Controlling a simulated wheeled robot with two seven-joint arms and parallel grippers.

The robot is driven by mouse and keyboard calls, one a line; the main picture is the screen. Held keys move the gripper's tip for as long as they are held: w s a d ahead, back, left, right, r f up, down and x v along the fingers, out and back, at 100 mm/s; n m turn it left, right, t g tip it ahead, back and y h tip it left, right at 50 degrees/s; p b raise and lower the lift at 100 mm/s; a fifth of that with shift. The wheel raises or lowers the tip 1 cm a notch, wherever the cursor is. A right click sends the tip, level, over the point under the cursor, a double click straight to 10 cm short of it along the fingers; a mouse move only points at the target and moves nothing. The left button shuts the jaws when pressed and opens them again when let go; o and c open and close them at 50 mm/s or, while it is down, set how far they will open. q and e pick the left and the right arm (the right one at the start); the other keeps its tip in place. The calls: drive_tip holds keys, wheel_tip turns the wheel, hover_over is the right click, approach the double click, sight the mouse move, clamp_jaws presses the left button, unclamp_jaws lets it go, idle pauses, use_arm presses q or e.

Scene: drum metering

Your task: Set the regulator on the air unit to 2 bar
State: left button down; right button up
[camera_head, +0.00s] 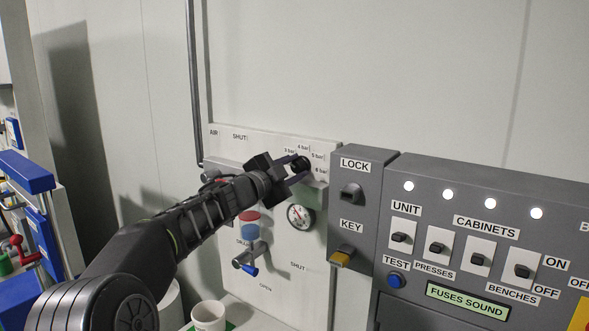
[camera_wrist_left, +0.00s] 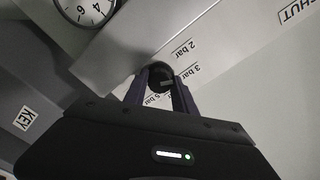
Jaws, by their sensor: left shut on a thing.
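The air unit (camera_head: 270,142) is a pale panel on the wall with a black round regulator knob (camera_head: 300,161). Bar labels are printed around the knob; 3 to 6 bar show in the head view, and 2 bar is readable in the left wrist view. My left gripper (camera_head: 302,167) is shut on the regulator knob, which sits between its fingers in the left wrist view (camera_wrist_left: 160,74). The knob's pointer setting is too small to read. A round white gauge (camera_head: 300,216) is below the knob; its reading is unclear. My right gripper is not in view.
A grey switch cabinet (camera_head: 480,190) with LOCK and KEY stands close on the right. A white cup (camera_head: 208,316) is below.

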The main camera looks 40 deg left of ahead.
use_arm(q)
drive_tip(key=n, duration=0.3)
drive_tip(key=shift+n, duration=0.4)
drive_tip(key=shift+f+n, duration=0.1)
drive_tip(key=shift+n, duration=1.8)
drive_tip(key=c, duration=1)
unclamp_jaws()
drive_tip(key=s+b, duration=0.1)
drive_tip(key=s, duration=0.6)
drive_tip(key=shift+s, duration=0.4)
